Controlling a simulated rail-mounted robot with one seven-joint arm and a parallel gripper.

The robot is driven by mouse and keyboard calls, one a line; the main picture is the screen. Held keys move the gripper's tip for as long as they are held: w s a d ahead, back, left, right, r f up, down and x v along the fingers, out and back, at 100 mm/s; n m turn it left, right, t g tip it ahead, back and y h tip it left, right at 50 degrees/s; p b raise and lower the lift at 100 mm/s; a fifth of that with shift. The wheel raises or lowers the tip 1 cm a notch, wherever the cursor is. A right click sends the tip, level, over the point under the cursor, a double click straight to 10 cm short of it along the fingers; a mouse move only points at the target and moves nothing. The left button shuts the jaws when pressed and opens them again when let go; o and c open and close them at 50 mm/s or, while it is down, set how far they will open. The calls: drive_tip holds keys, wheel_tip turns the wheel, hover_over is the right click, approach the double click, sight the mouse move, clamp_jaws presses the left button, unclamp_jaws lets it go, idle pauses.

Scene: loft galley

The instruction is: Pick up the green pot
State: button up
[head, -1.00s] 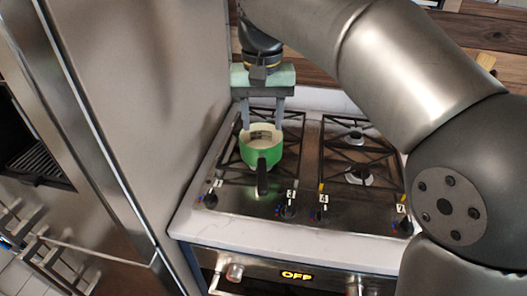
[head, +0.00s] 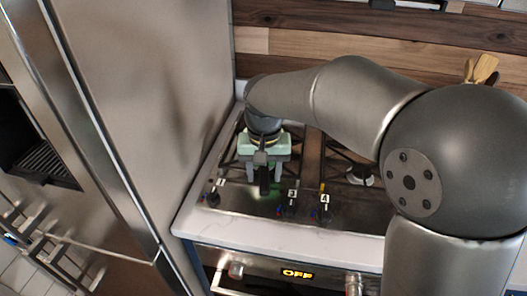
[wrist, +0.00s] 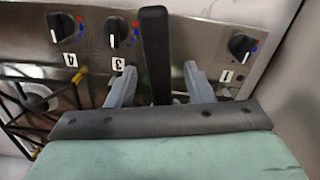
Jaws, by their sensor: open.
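The green pot shows only by its black handle (head: 264,182), which points toward the front of the stove. The pot's green body is hidden behind my gripper in the head view and out of sight in the wrist view. My gripper (head: 265,175) is over the left front of the stove, pointing down. In the wrist view, my gripper (wrist: 158,78) is open, with one grey finger on each side of the black handle (wrist: 154,45). A gap shows on both sides, so the fingers do not appear to touch the handle.
The pot is on the gas stove (head: 340,218), with numbered knobs (head: 290,211) along its front edge close to the handle. A tall steel fridge (head: 160,110) stands close on the left. A wooden wall is behind. Burner grates (wrist: 30,110) lie beside my gripper.

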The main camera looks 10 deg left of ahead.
drive_tip(key=shift+f, duration=0.75)
clamp_jaws()
drive_tip(key=shift+r, duration=0.2)
